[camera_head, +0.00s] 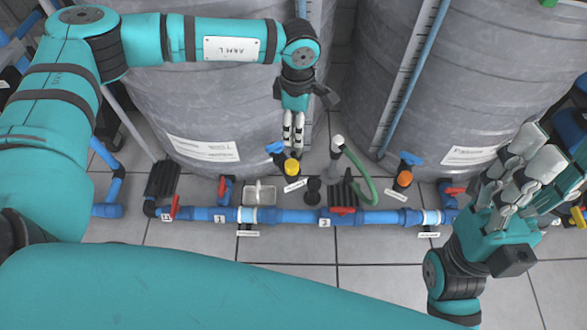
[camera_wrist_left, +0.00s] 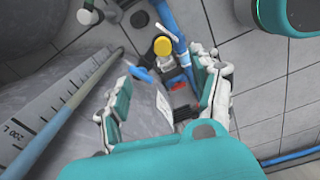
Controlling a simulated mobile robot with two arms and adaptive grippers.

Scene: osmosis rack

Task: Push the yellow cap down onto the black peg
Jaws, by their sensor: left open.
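The yellow cap (camera_head: 291,167) sits above a dark fitting behind the blue pipe, at the centre of the head view. It also shows in the left wrist view (camera_wrist_left: 162,46). What lies under the cap is mostly hidden, so I cannot tell how far it is seated. A bare black peg-like part (camera_head: 314,189) stands to the right of the cap. My left gripper (camera_head: 293,142) points down just behind and above the cap, apart from it. In the left wrist view its fingers (camera_wrist_left: 165,95) are spread wide and empty. My right gripper (camera_head: 530,160) is open and empty at the right.
A blue pipe (camera_head: 285,216) with red-handled valves runs across the front. An orange cap (camera_head: 404,178), a blue valve handle (camera_head: 276,147) and a green hose (camera_head: 362,180) stand close by. Large grey tanks (camera_head: 225,105) rise behind. The tiled floor (camera_head: 290,248) in front is clear.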

